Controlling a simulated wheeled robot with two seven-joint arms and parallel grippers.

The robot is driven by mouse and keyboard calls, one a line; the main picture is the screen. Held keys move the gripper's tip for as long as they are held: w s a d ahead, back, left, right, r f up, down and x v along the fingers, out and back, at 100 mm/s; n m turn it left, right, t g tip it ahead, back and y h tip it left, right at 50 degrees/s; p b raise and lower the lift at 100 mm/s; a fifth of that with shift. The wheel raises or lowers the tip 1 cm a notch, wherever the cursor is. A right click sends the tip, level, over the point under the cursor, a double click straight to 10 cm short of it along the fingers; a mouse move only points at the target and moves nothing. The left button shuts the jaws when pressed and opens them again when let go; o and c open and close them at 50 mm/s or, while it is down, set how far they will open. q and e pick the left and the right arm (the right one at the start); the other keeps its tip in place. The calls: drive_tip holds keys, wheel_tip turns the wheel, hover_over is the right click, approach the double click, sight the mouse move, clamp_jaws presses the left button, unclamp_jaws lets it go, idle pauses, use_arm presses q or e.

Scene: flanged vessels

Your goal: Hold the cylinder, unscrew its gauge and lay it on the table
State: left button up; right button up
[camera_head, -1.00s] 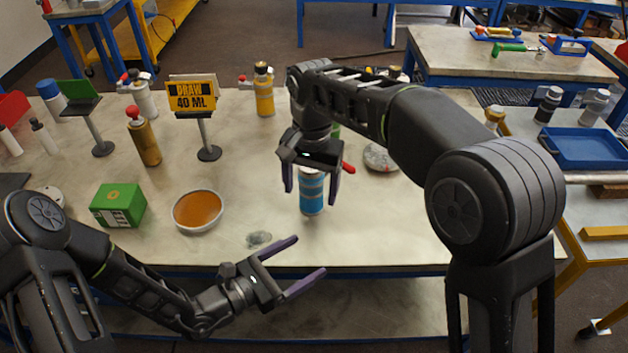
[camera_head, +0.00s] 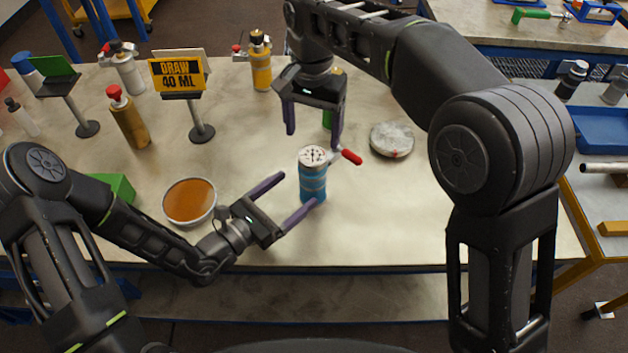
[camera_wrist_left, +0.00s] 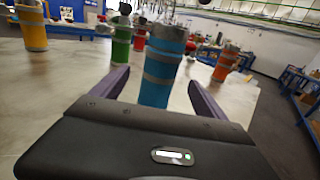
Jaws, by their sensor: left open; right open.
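The blue cylinder (camera_head: 312,182) stands upright on the table with a round white-faced gauge (camera_head: 313,157) on top. A red-handled part (camera_head: 350,157) shows just right of the gauge; whether it belongs to this cylinder I cannot tell. My left gripper (camera_head: 298,190) is open, its purple fingers pointing at the cylinder from the lower left. In the left wrist view the blue cylinder (camera_wrist_left: 162,65) stands between the open fingers, with no clear contact. My right gripper (camera_head: 313,140) is open and empty, pointing down above and behind the gauge.
A dish of orange liquid (camera_head: 189,200) and a green box (camera_head: 113,186) stand to the left. A sign (camera_head: 178,74), a brown bottle (camera_head: 128,120) and a yellow cylinder (camera_head: 260,65) stand farther back. A round grey disc (camera_head: 391,140) lies right of the cylinder. The table's front right is clear.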

sight(314, 175)
use_arm(q)
drive_tip(key=x, duration=0.7)
drive_tip(key=shift+w+d, duration=0.15)
clamp_jaws()
idle(0.8)
